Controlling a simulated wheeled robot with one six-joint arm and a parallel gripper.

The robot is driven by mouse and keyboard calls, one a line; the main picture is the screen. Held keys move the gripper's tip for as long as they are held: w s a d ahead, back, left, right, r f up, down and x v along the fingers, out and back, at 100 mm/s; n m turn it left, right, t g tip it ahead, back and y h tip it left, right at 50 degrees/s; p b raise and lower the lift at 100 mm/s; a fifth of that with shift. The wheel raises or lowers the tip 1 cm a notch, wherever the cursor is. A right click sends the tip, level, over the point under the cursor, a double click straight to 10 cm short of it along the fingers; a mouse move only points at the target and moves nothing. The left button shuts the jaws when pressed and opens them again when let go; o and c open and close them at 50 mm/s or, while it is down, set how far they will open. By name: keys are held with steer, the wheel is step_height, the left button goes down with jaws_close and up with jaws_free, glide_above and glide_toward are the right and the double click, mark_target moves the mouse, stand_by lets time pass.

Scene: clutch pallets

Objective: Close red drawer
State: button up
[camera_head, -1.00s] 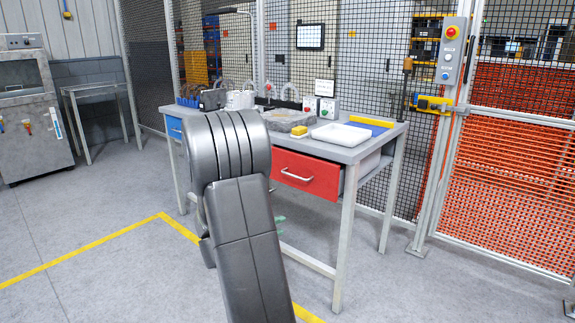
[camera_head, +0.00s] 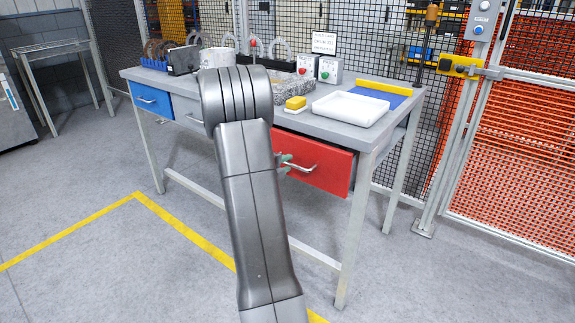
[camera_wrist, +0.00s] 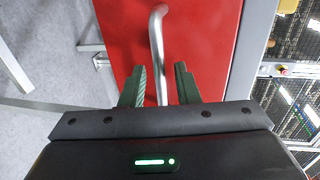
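The red drawer (camera_head: 322,174) is at the right end of the workbench in the head view. I cannot tell how far its front stands out. Its pale bar handle (camera_head: 302,166) is partly hidden by my gripper (camera_head: 285,161), whose green fingers show beside it past my arm. In the wrist view, the red drawer front (camera_wrist: 205,38) fills the middle, and the handle (camera_wrist: 155,38) runs up the picture. My gripper (camera_wrist: 160,70) is open, with one finger on each side of the handle's lower part. I see gaps between the fingers and the handle.
The bench leg (camera_head: 355,235) stands just right of the red drawer. Floor in front is clear.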

mark_target(296, 156)
steer(key=shift+x, duration=0.8)
jaws_close()
steer(key=x, duration=0.2)
steer(key=r+x, duration=0.1)
steer(key=x, duration=0.2)
steer(key=shift+r, duration=0.15)
steer(key=shift+w, duration=0.1)
jaws_free()
steer(key=shift+w, duration=0.1)
